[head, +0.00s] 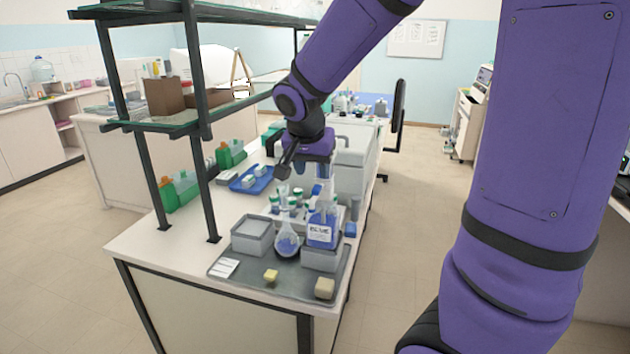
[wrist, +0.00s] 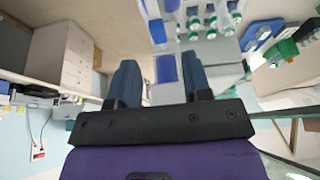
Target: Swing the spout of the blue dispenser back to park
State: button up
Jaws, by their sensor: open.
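The blue dispenser (head: 322,232) is a bottle of blue liquid with a white label, standing near the front right of the grey tray. Its spout is too small and crowded to make out clearly, so I cannot tell which way it points. My gripper (head: 312,172) is above the bench, behind and above the bottle in the head view, with its fingers pointing down. In the wrist view my gripper (wrist: 161,80) has its two dark blue fingers wide apart. Nothing is held between them.
Several green-capped bottles stand close behind. A shelf post (head: 200,190) rises at left. A blue tray (head: 250,180) lies further back.

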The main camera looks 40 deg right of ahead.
jog(key=v, duration=0.4)
dwell(0.5)
jog(key=s+a+r+n+y, duration=0.1)
jog(key=s+a+n, duration=0.1)
jog(key=s, duration=0.4)
jog(key=s+a+r+n+t+y, duration=0.1)
jog(key=s+a+r+n, duration=0.1)
jog(key=s+n, duration=0.3)
jog(key=s+a+r+n+t+y, duration=0.1)
jog(key=s+r+n, duration=0.1)
jog(key=s, duration=0.6)
jog(key=shift+s+a+n+y, duration=0.3)
jog(key=shift+a+n, duration=0.1)
jog(key=shift+n, duration=0.3)
